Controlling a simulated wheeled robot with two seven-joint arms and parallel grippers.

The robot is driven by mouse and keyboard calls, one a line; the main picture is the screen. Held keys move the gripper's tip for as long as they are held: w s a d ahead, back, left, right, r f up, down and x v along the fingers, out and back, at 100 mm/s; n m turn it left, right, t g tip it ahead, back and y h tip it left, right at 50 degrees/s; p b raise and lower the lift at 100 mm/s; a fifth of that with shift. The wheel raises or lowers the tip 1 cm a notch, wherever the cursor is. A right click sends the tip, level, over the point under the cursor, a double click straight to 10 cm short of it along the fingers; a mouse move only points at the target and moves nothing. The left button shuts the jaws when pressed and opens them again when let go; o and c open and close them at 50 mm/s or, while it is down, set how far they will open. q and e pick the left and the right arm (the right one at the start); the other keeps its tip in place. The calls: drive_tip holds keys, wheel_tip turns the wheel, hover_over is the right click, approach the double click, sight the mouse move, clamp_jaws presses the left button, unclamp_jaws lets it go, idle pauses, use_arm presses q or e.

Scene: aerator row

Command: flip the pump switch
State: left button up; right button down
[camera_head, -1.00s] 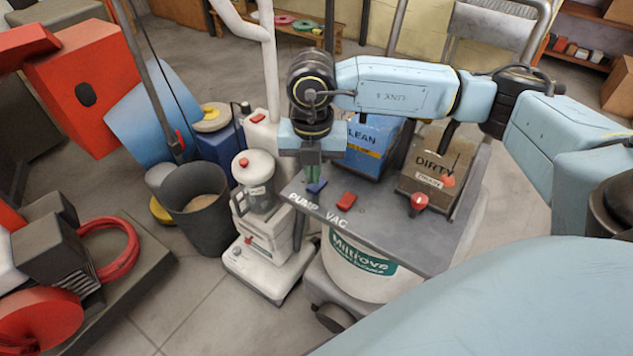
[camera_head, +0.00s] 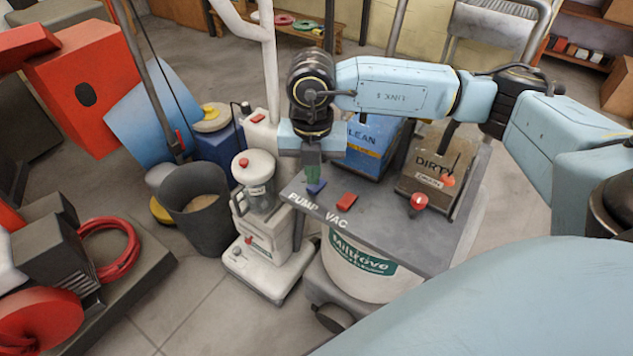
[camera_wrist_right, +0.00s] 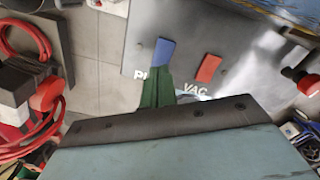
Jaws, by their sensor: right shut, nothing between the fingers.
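The pump switch is a small blue rocker (camera_head: 316,187) on the grey panel top (camera_head: 390,225), above the word PUMP. It shows in the right wrist view (camera_wrist_right: 164,50) just past my green fingertips. My right gripper (camera_head: 312,174) points down over it, shut and empty, with its tips at or very close to the switch's near edge in the wrist view (camera_wrist_right: 157,76). I cannot tell whether they touch. The red VAC switch (camera_head: 346,201) sits just right of it and also shows in the wrist view (camera_wrist_right: 208,68). My left gripper is not in view.
A blue CLEAN box (camera_head: 369,140) and a brown DIRTY box (camera_head: 434,178) stand at the panel's back. A red knob (camera_head: 419,201) rises at the right. A white machine (camera_head: 262,240) and a dark bucket (camera_head: 200,215) stand on the floor at left.

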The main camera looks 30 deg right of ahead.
drive_tip(key=shift+f+b, duration=0.45)
drive_tip(key=shift+f, duration=0.25)
idle(0.6)
